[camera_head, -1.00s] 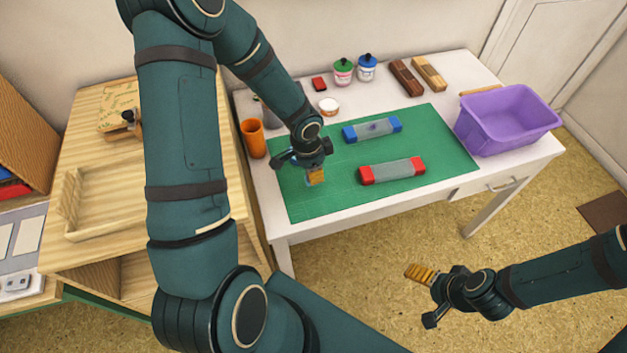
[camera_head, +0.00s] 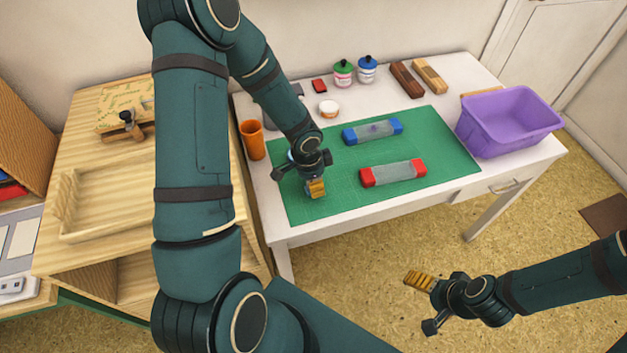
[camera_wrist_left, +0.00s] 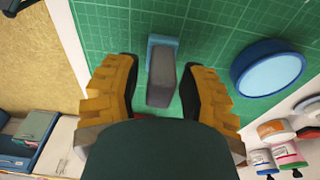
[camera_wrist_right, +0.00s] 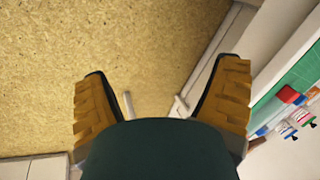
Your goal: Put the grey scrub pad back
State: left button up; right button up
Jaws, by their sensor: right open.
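The grey scrub pad seems to be the grey block (camera_wrist_left: 161,82) with a light blue end, over the green mat in the left wrist view. It lies between the fingers of my left gripper (camera_wrist_left: 160,75), with a gap on each side. In the head view, my left gripper (camera_head: 316,190) is low over the left part of the green cutting mat (camera_head: 440,165) and hides the pad. My right gripper (camera_head: 418,280) is open and empty in front of the table, above the floor; its spread fingers also show in the right wrist view (camera_wrist_right: 160,85).
A round blue dish (camera_wrist_left: 268,67) sits close beside the pad. Blue-ended (camera_head: 372,131) and red-ended (camera_head: 393,173) cases lie on the mat. An orange cup (camera_head: 253,140) stands left and a purple bin (camera_head: 508,120) right. Jars (camera_head: 343,72) and wooden blocks (camera_head: 406,79) line the back.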

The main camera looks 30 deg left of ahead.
pick_arm(q)
jog(key=shift+r, duration=0.2)
notch_tip(320, 180, up, 12)
jog(key=s+p, duration=0.1)
jog(key=p, duration=0.3)
jog(key=s+d+f+n+h, duration=0.1)
jog(key=s+d+f+n, duration=0.3)
jog(key=d, duration=0.4)
jog(key=s+d+f+n+h, duration=0.2)
jog(key=s+d+f+n, duration=0.2)
jog(key=d+f+n, duration=0.2)
jog(key=d+f, duration=0.2)
jog(key=d, duration=0.1)
jog(key=shift+s+t, duration=0.15)
jog(key=shift+t, duration=0.25)
